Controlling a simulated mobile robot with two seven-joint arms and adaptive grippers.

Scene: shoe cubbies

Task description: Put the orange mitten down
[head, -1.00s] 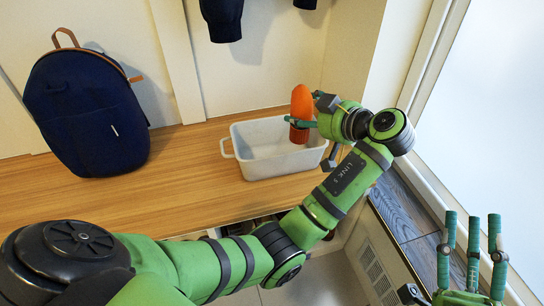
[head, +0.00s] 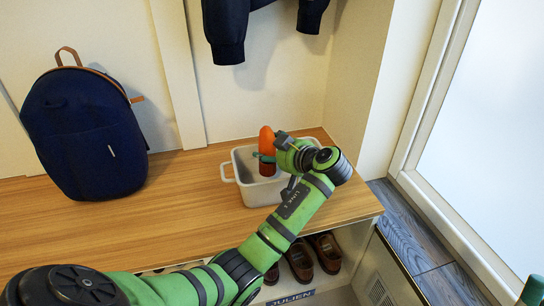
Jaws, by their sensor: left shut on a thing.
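The orange mitten (head: 267,141) has a dark red cuff and stands upright in my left gripper (head: 267,157), which is shut on it. The gripper and mitten are at the white bin (head: 254,195) on the wooden bench. The mitten's cuff is seen against the bin's inside. I cannot tell whether the cuff touches the bin's floor. Only a green fingertip of my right gripper (head: 533,291) shows at the lower right corner.
A navy backpack (head: 85,130) stands on the bench (head: 180,215) at the left. A dark garment (head: 226,30) hangs above the bin. Brown shoes (head: 298,258) sit in a cubby below, above a "JULIEN" label (head: 290,300). The bench between backpack and bin is clear.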

